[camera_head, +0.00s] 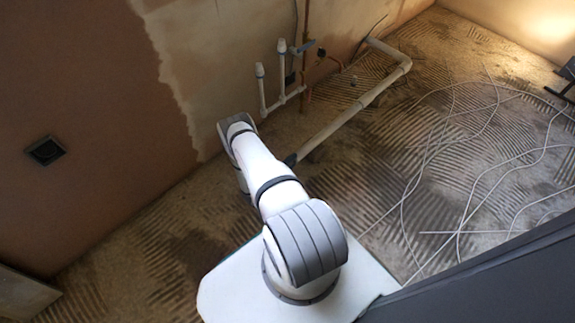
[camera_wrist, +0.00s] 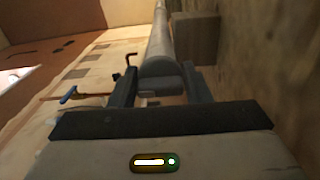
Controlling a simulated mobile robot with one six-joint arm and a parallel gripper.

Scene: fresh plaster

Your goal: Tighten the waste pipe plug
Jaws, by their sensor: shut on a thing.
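The white waste pipe (camera_head: 345,117) runs low along the floor by the wall and bends at an elbow at its far end. Its near end is by my gripper (camera_head: 290,160), which is mostly hidden behind my arm in the head view. In the wrist view, the pipe (camera_wrist: 159,38) runs away from me, and the grey rounded plug (camera_wrist: 160,70) at its near end sits between the two fingers of my gripper (camera_wrist: 160,86). The gripper is shut on the plug. I cannot tell how far the plug is turned.
A block (camera_wrist: 197,38) is close right of the pipe. Loose pale cables (camera_head: 465,170) lie across the floor at right.

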